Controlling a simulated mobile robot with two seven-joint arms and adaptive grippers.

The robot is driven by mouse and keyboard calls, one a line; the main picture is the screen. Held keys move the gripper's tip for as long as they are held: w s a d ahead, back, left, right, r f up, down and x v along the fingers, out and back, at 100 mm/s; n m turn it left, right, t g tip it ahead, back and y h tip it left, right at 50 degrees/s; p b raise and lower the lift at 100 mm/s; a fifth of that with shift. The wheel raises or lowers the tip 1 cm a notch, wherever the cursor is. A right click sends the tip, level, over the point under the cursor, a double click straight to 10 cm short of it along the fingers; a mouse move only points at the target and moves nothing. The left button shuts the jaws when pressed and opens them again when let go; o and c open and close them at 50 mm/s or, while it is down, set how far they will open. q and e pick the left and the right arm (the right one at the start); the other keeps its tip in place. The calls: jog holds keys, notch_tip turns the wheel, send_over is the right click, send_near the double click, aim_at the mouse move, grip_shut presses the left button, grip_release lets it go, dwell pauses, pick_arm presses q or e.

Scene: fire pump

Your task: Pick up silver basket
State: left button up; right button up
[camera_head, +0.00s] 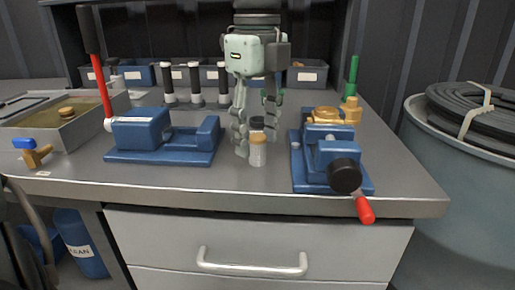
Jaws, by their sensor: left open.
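A small silver cylinder with an orange-brown top, which looks like the silver basket (258,154), stands upright on the grey workbench (240,193) near the middle. A similar cylinder with a black top (257,123) stands just behind it. My left gripper (256,143) reaches down from above with its fingers pointing at the bench. It is open, with one finger to the left of the cylinders and the other to the right and farther back. I cannot tell whether a finger touches either cylinder. My right gripper is not in view.
A blue fixture (160,156) stands to the left, with a red-handled lever (101,78) by it. A blue vise-like device (335,160) with a red-tipped handle stands to the right. Several black-and-white cylinders and grey bins (306,76) line the back. The front bench strip is clear.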

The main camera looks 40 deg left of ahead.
aim_at(255, 136)
pick_arm(q)
jog(key=shift+f, duration=0.15)
jog(key=c, duration=1)
jog(key=shift+r, duration=0.45)
jog(key=r, duration=0.3)
jog(key=shift+a+r, duration=0.2)
jog(key=shift+r, duration=0.15)
jog(key=s+a+r, duration=0.1)
jog(key=a+r, duration=0.1)
jog(key=a, duration=0.1)
jog(key=s+a+r, duration=0.1)
jog(key=a+r, duration=0.1)
jog(key=a, duration=0.2)
jog(key=s+a+r, duration=0.2)
jog(key=a, duration=0.1)
jog(key=shift+a+r, duration=0.2)
jog(key=shift+a, duration=0.05)
